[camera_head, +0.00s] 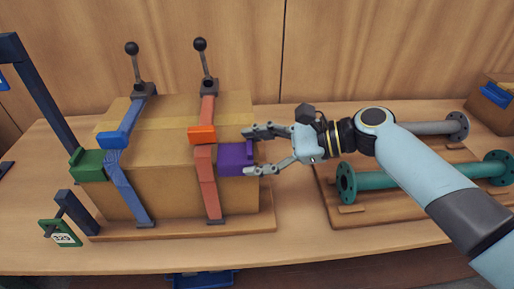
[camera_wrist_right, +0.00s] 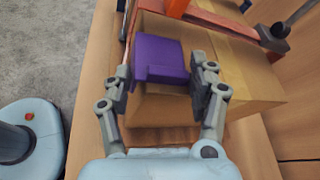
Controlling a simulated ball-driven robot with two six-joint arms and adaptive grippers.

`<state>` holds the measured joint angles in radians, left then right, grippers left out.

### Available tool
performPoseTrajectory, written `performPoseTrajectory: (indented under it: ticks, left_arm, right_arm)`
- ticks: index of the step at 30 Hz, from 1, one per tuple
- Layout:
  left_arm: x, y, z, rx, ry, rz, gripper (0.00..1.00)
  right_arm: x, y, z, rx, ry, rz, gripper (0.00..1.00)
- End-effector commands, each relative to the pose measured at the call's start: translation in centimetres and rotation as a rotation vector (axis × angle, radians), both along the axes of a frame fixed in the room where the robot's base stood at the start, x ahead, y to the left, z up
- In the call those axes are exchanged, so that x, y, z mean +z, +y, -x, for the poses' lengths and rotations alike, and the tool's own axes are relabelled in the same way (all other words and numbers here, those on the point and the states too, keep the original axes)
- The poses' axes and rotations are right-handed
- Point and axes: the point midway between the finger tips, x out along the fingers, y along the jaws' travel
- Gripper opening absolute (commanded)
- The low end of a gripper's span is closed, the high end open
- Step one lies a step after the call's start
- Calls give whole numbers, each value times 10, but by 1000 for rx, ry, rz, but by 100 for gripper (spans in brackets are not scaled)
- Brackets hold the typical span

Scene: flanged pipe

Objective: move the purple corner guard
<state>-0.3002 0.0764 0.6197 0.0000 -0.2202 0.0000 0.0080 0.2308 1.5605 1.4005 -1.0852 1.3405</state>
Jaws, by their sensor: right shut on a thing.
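The purple corner guard (camera_head: 236,159) sits at the right front upper edge of the large cardboard box (camera_head: 170,187), beside the red strap (camera_head: 207,185). In the right wrist view the purple corner guard (camera_wrist_right: 160,60) lies between the two fingers. My right gripper (camera_head: 259,151) comes in from the right and is shut on the guard, one finger at its far side and one at its near side. In the right wrist view my right gripper (camera_wrist_right: 162,82) has a finger on each side of it. My left gripper is not in view.
An orange guard (camera_head: 202,134), a blue guard (camera_head: 112,139) and a green guard (camera_head: 87,165) sit on the box edges. Blue and red straps run to two upright levers with black knobs. Teal flanged pipe (camera_head: 415,179) lies on a wooden board at right. A sign reads 329.

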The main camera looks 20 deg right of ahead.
Motion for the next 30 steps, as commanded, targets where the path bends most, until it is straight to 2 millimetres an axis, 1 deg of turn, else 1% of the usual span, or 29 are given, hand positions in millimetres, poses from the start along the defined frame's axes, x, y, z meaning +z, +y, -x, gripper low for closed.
performPoseTrajectory:
  ticks: [1,11,12,17,30]
  left_arm:
    - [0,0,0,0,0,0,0]
    - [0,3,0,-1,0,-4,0]
    - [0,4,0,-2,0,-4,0]
    - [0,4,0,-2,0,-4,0]
    - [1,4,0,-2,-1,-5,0]
  right_arm:
    - [-9,-3,4,-2,18,13,28]
    - [-10,-3,3,-2,18,13,28]
    - [-10,-3,3,-3,17,13,64]
    - [-10,-3,3,-5,16,13,85]
    - [-7,-3,1,-6,12,12,86]
